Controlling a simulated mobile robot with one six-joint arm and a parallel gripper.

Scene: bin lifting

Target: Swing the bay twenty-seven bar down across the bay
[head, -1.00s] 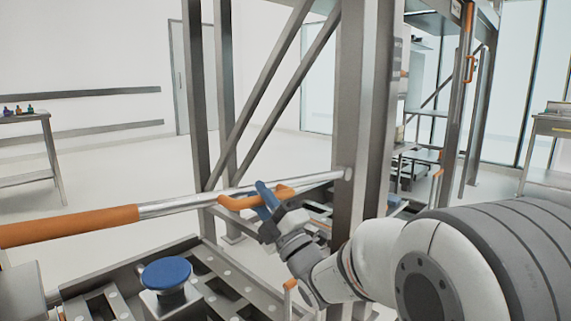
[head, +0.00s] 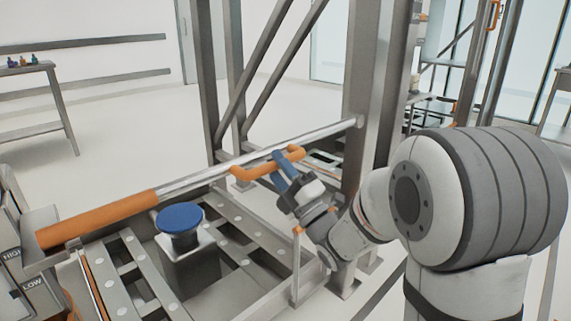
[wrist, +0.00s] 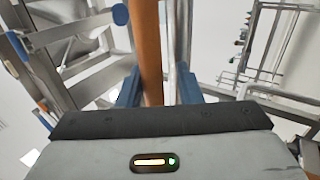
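The bay bar is a steel tube with an orange sleeve (head: 100,217). In the head view it runs from a grey post at right down to the left, its sleeve end by a grey block marked HIGH and LOW (head: 30,268). An orange handle (head: 250,172) sticks out from the tube. My gripper (head: 282,166) is at the handle's right part, its blue fingers overlapping it. In the wrist view the fingers (wrist: 158,88) stand apart, with an orange length (wrist: 150,45) between them and a gap at its right. I cannot tell whether the left finger touches it.
A blue round knob (head: 180,218) on a grey block stands just below the bar. A slotted metal deck (head: 135,262) lies under it. A short upright rod with an orange top (head: 297,255) stands close to my arm. A side table (head: 30,68) is far left.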

